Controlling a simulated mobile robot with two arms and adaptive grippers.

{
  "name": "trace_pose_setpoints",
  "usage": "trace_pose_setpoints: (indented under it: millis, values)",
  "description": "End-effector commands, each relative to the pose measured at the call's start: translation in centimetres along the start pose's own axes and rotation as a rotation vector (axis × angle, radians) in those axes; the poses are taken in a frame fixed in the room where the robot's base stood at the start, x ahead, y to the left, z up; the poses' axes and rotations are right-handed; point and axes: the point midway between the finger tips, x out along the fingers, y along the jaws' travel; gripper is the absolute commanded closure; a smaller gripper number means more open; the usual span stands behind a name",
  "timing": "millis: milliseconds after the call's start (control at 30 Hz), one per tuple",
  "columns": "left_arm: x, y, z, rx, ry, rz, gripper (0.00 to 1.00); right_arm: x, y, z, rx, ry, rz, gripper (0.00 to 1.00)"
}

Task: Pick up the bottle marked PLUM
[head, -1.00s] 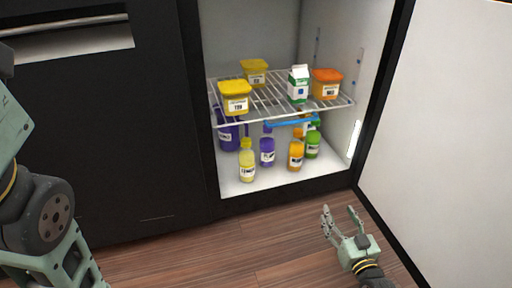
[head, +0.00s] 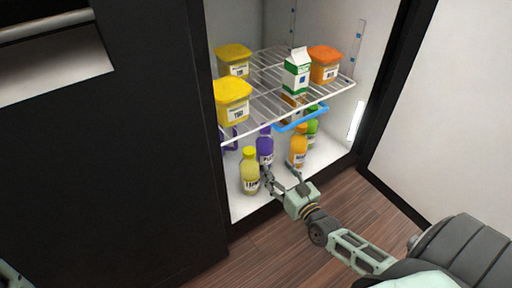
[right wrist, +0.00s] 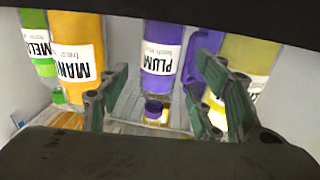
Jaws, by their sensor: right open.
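The bottle marked PLUM (head: 265,147) is purple and stands upright on the fridge floor, between a yellow bottle and an orange one. In the right wrist view, which is upside down, its label on the purple bottle (right wrist: 162,50) reads PLUM. My right gripper (head: 281,175) is open, low in front of the bottle. In the right wrist view the right gripper's fingers (right wrist: 163,80) lie to either side of the bottle's line, with nothing visibly held. My left gripper is out of view.
The yellow bottle (head: 250,172) is close on the left; the orange bottle (head: 298,147), marked MAN..., is on the right, with a green bottle (head: 312,130) behind. A wire shelf (head: 262,103) with tubs and a carton (head: 296,72) hangs above. The fridge door (head: 440,110) stands open at right.

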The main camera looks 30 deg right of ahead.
Motion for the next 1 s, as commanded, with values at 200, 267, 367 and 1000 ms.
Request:
trace_pose_setpoints:
  millis: [200, 267, 367, 1000]
  values:
    - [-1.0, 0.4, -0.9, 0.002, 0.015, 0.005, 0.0, 2.4, 0.0, 0.4, 0.001, 0.004, 0.001, 0.41]
    - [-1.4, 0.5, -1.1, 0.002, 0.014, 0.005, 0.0, 2.8, 0.0, 0.5, 0.001, 0.003, 0.001, 0.41]
    - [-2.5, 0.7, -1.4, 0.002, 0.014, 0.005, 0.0, 3.8, -0.1, 0.9, 0.001, 0.005, 0.001, 0.41]
    - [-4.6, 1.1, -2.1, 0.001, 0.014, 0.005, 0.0, 7.4, -0.1, 0.8, 0.0, 0.001, 0.0, 0.45]
